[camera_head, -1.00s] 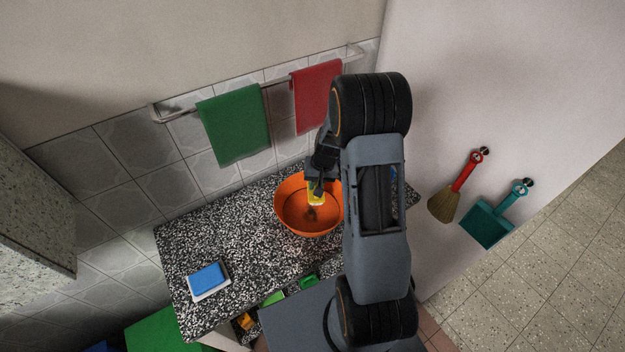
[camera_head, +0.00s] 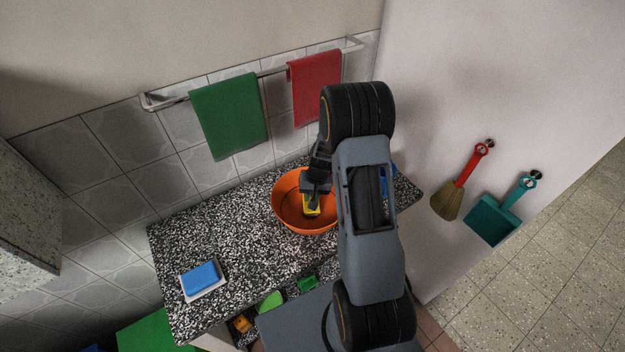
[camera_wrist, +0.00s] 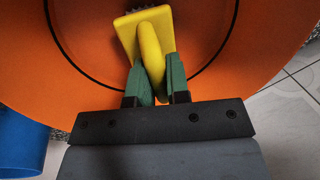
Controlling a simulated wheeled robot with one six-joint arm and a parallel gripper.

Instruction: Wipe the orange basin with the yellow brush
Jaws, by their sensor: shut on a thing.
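The orange basin (camera_head: 283,208) stands on the speckled counter, partly hidden on its right by my arm. My gripper (camera_head: 315,190) reaches down into it. In the wrist view my gripper (camera_wrist: 158,88) has its green fingers shut on the handle of the yellow brush (camera_wrist: 148,36). The brush also shows in the head view (camera_head: 311,209), low inside the basin. Dark bristles show at its far edge in the wrist view, over the orange basin (camera_wrist: 225,60) floor. Whether the bristles touch the basin cannot be told.
A blue sponge (camera_head: 201,277) lies on a white dish on the counter's left. A blue object (camera_wrist: 20,145) stands beside the basin. Green (camera_head: 229,115) and red (camera_head: 316,88) towels hang on a rail behind. The counter (camera_head: 235,245) between sponge and basin is clear.

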